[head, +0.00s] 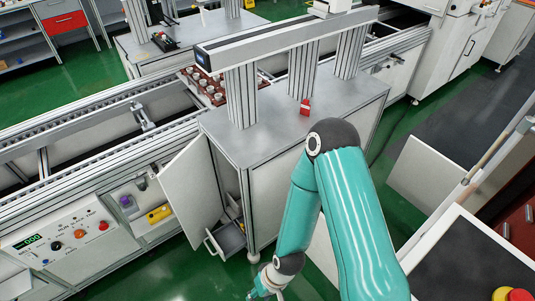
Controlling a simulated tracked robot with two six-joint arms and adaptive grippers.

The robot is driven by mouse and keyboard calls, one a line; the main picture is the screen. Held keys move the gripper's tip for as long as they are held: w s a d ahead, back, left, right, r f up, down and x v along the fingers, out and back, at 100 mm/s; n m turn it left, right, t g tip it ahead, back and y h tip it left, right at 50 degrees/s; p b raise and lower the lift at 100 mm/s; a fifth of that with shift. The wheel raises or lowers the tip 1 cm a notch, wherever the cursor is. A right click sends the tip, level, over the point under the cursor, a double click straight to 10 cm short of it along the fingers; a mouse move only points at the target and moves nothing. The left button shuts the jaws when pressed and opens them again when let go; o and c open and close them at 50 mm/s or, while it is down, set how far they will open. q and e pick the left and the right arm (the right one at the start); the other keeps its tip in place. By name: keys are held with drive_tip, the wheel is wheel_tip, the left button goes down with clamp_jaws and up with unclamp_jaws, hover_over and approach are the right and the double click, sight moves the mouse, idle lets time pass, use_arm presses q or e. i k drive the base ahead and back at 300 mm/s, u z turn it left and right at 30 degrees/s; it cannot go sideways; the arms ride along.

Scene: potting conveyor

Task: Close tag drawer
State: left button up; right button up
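A grey drawer (231,240) stands pulled out low in the cabinet under the grey worktop. Its handle (212,244) points to the front left, and something yellow shows inside it. The cabinet door (188,190) is swung open to the left of the drawer. My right arm comes in from the lower right, and its gripper (262,290) is at the bottom edge, below the drawer and apart from it in the picture. The fingers are small and partly cut off, so their opening is unclear. My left gripper is out of view.
The conveyor (100,125) runs behind the cabinet, with a control panel (62,245) at the lower left. A tray of pots (205,86) and a small red object (305,107) are on top. Green floor (165,280) is clear in front.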

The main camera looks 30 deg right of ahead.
sight(228, 240)
drive_tip(key=u, duration=0.55)
drive_tip(key=i, duration=1.3)
drive_tip(key=z, duration=2.3)
drive_tip(key=k, duration=0.95)
drive_tip(key=z, duration=0.1)
drive_tip(key=i, duration=0.6)
